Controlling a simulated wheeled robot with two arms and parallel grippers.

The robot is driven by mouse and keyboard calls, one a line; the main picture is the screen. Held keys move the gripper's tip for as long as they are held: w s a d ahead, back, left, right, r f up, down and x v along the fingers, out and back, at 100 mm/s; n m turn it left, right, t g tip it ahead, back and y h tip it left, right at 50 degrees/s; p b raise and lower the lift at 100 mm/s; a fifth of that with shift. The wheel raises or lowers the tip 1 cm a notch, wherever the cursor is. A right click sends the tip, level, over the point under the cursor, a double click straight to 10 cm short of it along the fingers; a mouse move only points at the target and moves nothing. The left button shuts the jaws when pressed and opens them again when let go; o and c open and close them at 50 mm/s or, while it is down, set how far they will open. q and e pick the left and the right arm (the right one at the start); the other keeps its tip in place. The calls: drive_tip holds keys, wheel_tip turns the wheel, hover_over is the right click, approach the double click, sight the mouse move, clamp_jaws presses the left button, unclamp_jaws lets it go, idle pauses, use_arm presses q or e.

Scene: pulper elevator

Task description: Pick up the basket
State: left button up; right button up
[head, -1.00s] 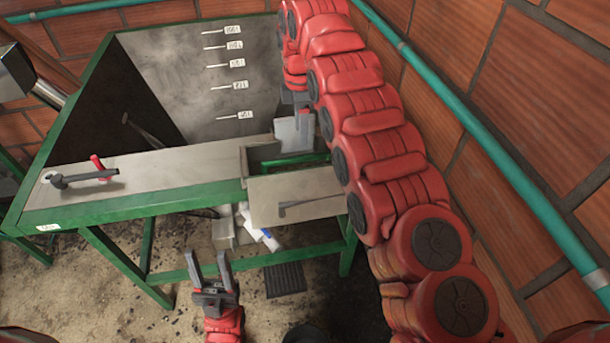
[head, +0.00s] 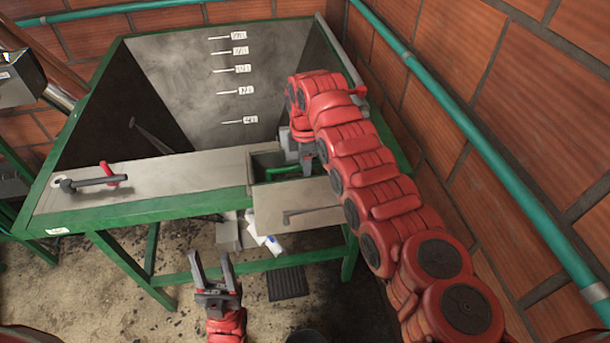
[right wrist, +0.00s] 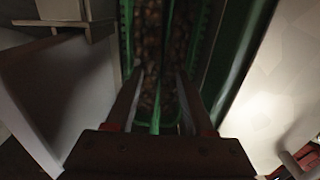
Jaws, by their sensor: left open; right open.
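A green basket (head: 282,170) sits in a recess at the right end of the metal machine's front ledge. In the right wrist view, the basket (right wrist: 198,38) holds brown, grainy contents. A thin green bar, probably its handle (right wrist: 155,115), runs between my fingers. My right gripper (head: 307,163) is at the recess, partly hidden by its arm; its open fingers (right wrist: 158,75) straddle the green bar. Contact cannot be told. My left gripper (head: 212,262) is open and empty, low in front of the machine.
The green-framed metal tank (head: 200,75) stands behind the ledge, with a black-and-red handle (head: 93,181) on the left. A brick wall and a teal pipe (head: 480,160) bound the right side.

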wheel_tip(320, 180, down, 2)
drive_tip(key=shift+f, duration=0.15)
clamp_jaws()
drive_tip(key=shift+w, duration=0.1)
idle(1.2)
